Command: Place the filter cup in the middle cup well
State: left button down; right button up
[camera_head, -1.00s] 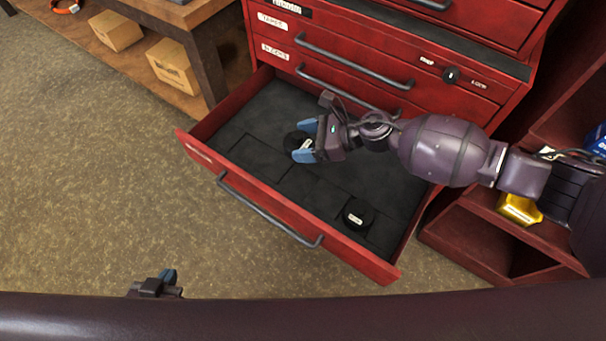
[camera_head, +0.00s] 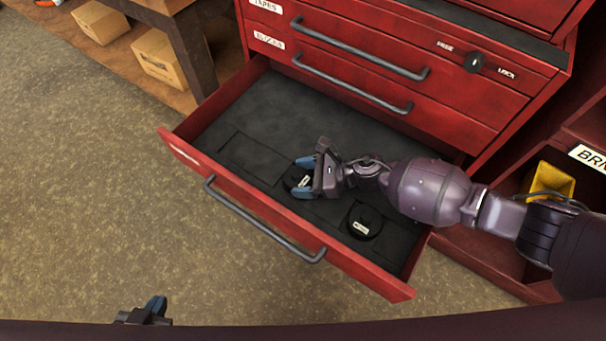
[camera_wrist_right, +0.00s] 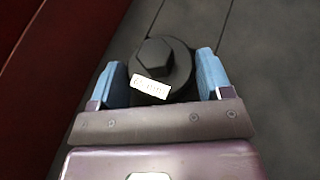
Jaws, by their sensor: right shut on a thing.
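A black filter cup with a hex top and a white label (camera_wrist_right: 163,65) is between the blue fingers of my right gripper (camera_wrist_right: 160,80) in the wrist view. In the head view my right gripper (camera_head: 304,178) is shut on the filter cup (camera_head: 293,180) over the middle part of the open drawer's front row. Whether the cup touches the well floor cannot be told. A second black labelled cup (camera_head: 366,222) sits at the right end of the row. The left well (camera_head: 248,158) looks empty. My left gripper (camera_head: 148,311) is low at the left, mostly hidden, jaws unclear.
The red drawer (camera_head: 240,207) is open with a dark liner and a front handle (camera_head: 262,225). The red cabinet front (camera_head: 375,75) rises behind it. A red shelf with a yellow bin (camera_head: 552,180) is at right. Cardboard boxes (camera_head: 160,55) stand at the upper left.

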jog(key=shift+f, duration=0.35)
jog(key=shift+r, duration=0.15)
pick_arm(q)
jog(key=shift+w+d, duration=0.2)
jog(key=shift+w, duration=0.1)
pick_arm(e)
jog(key=shift+f, duration=0.45)
